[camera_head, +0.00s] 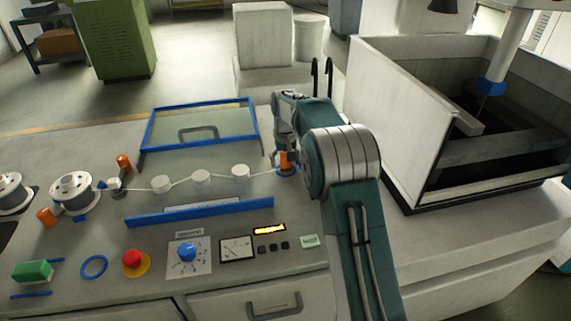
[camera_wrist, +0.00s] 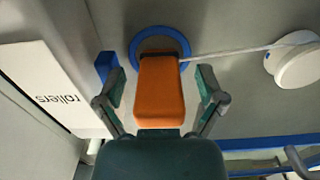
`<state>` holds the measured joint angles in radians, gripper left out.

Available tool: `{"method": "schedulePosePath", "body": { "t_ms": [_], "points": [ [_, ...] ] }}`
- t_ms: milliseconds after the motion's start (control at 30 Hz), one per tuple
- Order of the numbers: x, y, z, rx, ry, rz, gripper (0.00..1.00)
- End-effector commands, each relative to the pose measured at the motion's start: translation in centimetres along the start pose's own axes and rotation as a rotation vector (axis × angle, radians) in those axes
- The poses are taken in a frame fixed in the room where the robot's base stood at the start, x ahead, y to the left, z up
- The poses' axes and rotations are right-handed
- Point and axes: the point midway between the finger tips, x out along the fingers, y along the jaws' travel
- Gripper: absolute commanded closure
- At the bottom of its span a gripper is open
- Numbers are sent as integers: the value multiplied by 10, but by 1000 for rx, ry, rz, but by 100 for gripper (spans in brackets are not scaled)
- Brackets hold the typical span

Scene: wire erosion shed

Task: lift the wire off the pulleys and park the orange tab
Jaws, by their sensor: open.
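The orange tab (camera_head: 284,161) stands at a blue ring (camera_head: 290,174) at the right end of the wire (camera_head: 221,175). In the wrist view the orange tab (camera_wrist: 160,92) is large and central, over the blue ring (camera_wrist: 184,43), with the wire (camera_wrist: 230,50) leading right to a white pulley (camera_wrist: 294,66). My gripper (camera_wrist: 160,76) is open, one finger on each side of the tab, with gaps showing. In the head view my arm partly hides the gripper.
A raised clear cover with a blue frame (camera_head: 148,128) stands behind the pulleys. A blue rail (camera_head: 200,212) lies in front. White spools (camera_head: 73,192) and orange pegs (camera_head: 124,163) are at left. The panel has a red button (camera_head: 133,259). A white-walled tank (camera_head: 395,125) is at right.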

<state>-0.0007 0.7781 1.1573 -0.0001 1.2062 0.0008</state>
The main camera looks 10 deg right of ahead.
Motion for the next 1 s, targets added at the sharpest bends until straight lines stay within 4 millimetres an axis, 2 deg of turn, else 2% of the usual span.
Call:
{"method": "schedulePosePath", "body": {
  "t_ms": [100,133,167,200,267,300,333,767,1000],
  "points": [
    [0,0,0,0,0,0,11],
    [0,0,0,0,1,0,16],
    [0,0,0,0,1,0,29],
    [0,0,0,0,1,0,47],
    [-1,0,0,0,1,0,74],
    [-1,0,0,0,1,0,92],
    [-1,0,0,0,0,0,100],
    [-4,0,0,0,0,0,100],
    [-33,0,-1,0,3,0,100]
  ]
}}
